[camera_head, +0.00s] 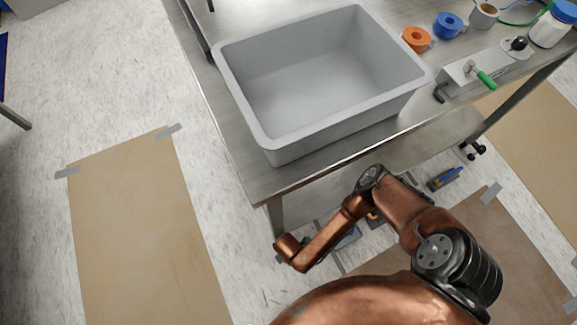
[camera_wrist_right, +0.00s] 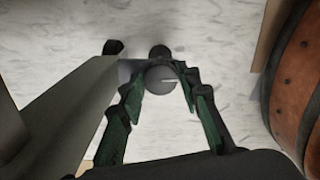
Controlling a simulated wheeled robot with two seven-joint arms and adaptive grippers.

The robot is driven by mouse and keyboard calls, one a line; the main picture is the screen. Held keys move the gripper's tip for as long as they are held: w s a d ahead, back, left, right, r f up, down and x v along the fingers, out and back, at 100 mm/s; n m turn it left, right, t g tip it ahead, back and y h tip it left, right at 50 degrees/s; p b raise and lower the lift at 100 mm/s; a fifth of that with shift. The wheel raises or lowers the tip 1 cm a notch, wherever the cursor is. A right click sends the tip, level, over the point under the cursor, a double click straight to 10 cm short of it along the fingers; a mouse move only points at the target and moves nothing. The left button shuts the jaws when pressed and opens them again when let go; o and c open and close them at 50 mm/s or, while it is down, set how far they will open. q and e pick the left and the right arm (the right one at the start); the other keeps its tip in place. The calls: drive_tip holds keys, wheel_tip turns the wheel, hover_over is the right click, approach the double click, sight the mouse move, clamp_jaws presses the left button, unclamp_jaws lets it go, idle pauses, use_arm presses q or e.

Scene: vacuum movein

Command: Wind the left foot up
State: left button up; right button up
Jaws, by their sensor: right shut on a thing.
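In the right wrist view my right gripper (camera_wrist_right: 158,76) has its green-padded fingers on either side of a grey round foot (camera_wrist_right: 161,80) with a dark top, and is shut on it. A grey metal leg or beam (camera_wrist_right: 60,110) runs beside it at the left, with a dark knob (camera_wrist_right: 113,47) near its end. In the head view the near left table leg (camera_head: 275,216) stands close to the end of my copper arm. The gripper itself cannot be made out there. My left gripper is not in view.
Tools lie beneath. Floor at left is open, with taped brown sheet (camera_head: 140,230).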

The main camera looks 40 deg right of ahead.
drive_tip(key=o, duration=0.9)
wheel_tip(320, 180, up, 12)
